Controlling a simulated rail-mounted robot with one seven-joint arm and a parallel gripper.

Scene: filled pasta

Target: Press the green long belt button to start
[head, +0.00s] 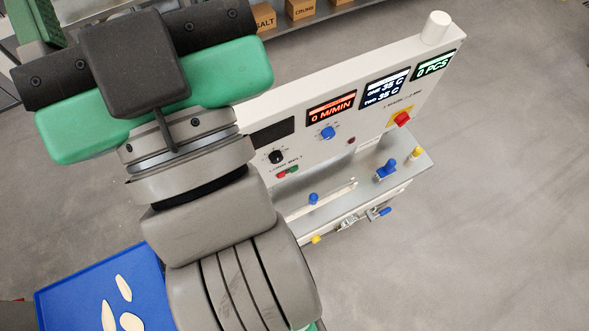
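The green long belt button (293,169) is small and sits on the white control panel (358,122), right beside a red button (282,175). Both are just under the "LONG BELT" lettering and a black knob (276,156). My gripper (150,95) is at the upper left, seen from behind, with black and green parts. It is left of the panel in the picture and appears apart from the green button. Its fingertips are hidden, so I cannot tell whether it is open or shut. My grey arm runs below it and covers the panel's left end.
The speed display (331,109) reads 0 M/MIN and the counter display (433,66) reads 0 PCS. A blue tray (60,284) with pale pasta pieces lies at lower left.

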